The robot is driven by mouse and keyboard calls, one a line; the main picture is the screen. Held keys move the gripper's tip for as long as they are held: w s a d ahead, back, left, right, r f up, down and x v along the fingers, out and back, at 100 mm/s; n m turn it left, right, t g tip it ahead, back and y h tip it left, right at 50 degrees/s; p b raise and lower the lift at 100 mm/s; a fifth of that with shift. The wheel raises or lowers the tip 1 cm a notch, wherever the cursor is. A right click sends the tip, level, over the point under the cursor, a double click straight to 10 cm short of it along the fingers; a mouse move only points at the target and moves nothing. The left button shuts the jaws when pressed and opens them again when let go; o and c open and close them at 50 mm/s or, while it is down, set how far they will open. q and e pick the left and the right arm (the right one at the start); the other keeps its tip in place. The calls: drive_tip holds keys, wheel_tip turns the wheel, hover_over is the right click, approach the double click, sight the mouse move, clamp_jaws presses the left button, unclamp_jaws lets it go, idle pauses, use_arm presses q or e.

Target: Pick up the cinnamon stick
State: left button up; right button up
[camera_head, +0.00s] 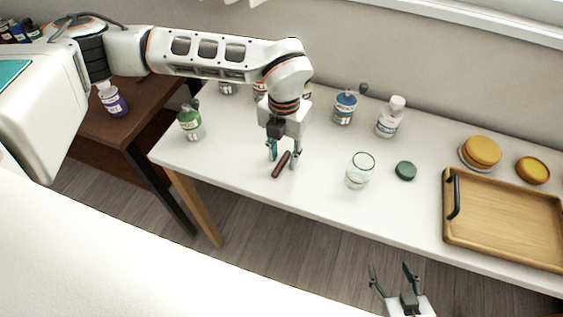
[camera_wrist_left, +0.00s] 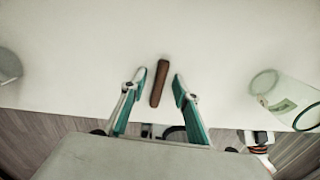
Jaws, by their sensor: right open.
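The cinnamon stick (camera_head: 281,164) is a short brown rod on the white table, near its front edge. In the left wrist view the cinnamon stick (camera_wrist_left: 159,84) lies between the two fingertips, apart from both. My left gripper (camera_head: 283,161) points down over it, open and empty; its fingers also show in the left wrist view (camera_wrist_left: 158,88). I cannot tell the exact height of the fingertips above the table. My right gripper (camera_head: 394,275) is open and empty, low in the head view, in front of the table.
A clear glass (camera_head: 359,171) and a dark green lid (camera_head: 405,171) stand to the right of the stick. A green-labelled bottle (camera_head: 190,122) is at the left. Blue (camera_head: 344,108) and white (camera_head: 390,117) bottles stand behind. A wooden tray (camera_head: 500,250) fills the right.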

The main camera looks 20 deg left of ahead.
use_arm(q)
drive_tip(key=shift+r, duration=0.1)
drive_tip(key=c, duration=0.8)
drive_tip(key=shift+c, duration=0.2)
drive_tip(key=shift+r, duration=0.15)
